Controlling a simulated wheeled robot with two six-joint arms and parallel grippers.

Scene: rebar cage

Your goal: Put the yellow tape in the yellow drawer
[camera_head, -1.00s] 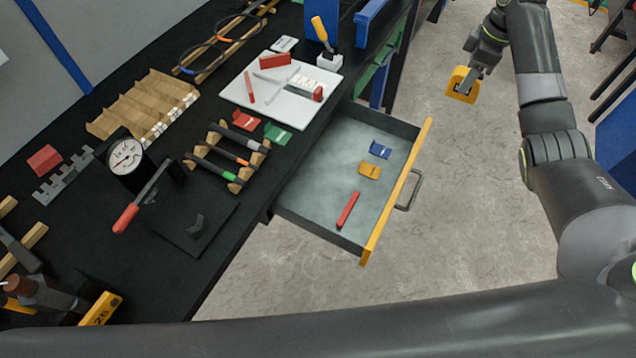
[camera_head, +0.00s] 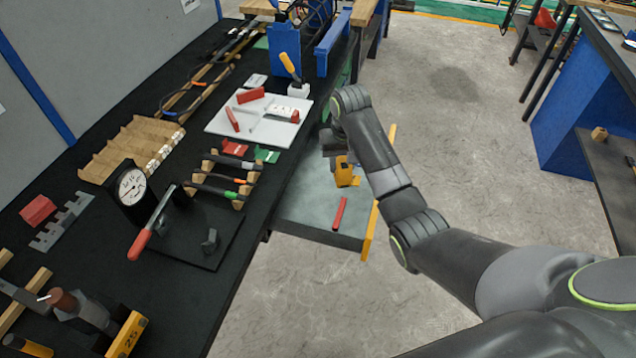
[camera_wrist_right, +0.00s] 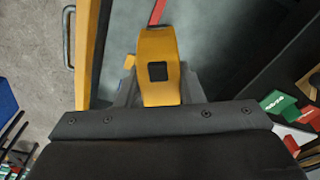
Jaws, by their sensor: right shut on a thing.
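My right gripper (camera_wrist_right: 160,95) is shut on the yellow tape (camera_wrist_right: 158,55), a yellow tape measure with a dark square on its face. In the head view the tape (camera_head: 343,171) hangs over the open drawer, with my right arm reaching in from the right. The drawer (camera_head: 369,235) has a yellow front and a grey tray floor. A red bar (camera_head: 339,213) lies in it near the front end, and a small yellow piece shows beside the tape. My arm hides the drawer's far part. My left gripper is not in view.
The black bench (camera_head: 225,250) holds a dial gauge (camera_head: 131,188), a red-handled lever (camera_head: 150,225), a rack of tools (camera_head: 222,180) and a white board (camera_head: 258,117). Red and green cards lie near the bench edge. Open floor (camera_head: 450,150) lies right of the drawer.

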